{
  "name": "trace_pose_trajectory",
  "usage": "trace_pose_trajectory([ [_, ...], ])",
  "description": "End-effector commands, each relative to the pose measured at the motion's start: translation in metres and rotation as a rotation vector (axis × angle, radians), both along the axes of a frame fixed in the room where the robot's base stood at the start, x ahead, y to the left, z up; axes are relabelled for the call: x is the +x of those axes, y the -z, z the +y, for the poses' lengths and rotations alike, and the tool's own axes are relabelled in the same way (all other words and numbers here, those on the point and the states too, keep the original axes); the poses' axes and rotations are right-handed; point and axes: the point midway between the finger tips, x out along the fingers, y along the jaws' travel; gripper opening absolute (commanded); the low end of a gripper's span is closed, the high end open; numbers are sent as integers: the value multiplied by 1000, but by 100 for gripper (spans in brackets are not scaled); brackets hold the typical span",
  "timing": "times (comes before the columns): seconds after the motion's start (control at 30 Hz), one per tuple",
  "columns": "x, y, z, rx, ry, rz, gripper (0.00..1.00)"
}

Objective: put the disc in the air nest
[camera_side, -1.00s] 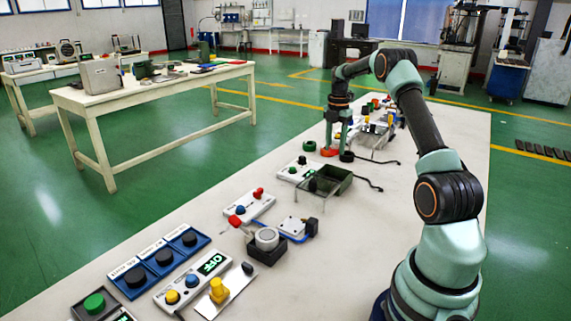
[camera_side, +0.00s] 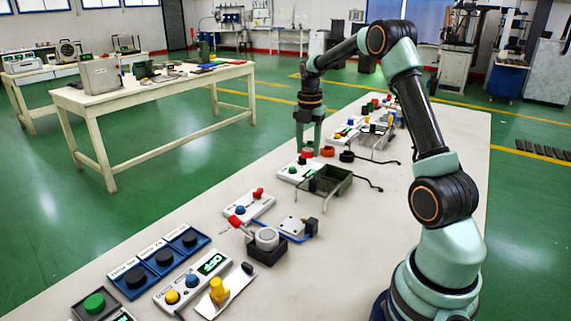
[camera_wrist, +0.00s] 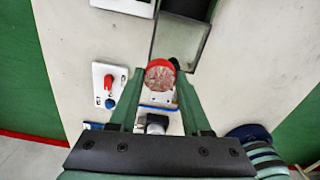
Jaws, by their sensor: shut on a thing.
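The disc (camera_wrist: 160,75) is round with a red rim and a pale reddish, mottled face. It is between the fingertips of my gripper (camera_wrist: 158,84) in the wrist view, which are shut on it. In the side view my gripper (camera_side: 309,150) points down over the far middle of the bench, with the red disc (camera_side: 307,154) at its tips. Three blue nests with dark round centres stand in a row at the near left: near (camera_side: 141,293), middle (camera_side: 170,272) and far (camera_side: 198,250). Their labels are too small to read surely, so I cannot tell which is air.
A red ring (camera_side: 327,151) and a black ring (camera_side: 346,157) lie right of my gripper. A green-button box (camera_side: 287,177), an open metal tray (camera_side: 340,188), a two-knob box (camera_side: 262,208) and a dark block with a round top (camera_side: 252,249) stand nearer.

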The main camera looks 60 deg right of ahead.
Motion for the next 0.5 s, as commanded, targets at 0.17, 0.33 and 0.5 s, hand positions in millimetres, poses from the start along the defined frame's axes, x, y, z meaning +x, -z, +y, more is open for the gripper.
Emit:
trace_pose_trajectory([
  [0.17,-6,23,56,1,-113,1,0],
  [0.33,-19,42,98,0,-198,0,0],
  [0.5,-31,53,123,0,-251,0,0],
])
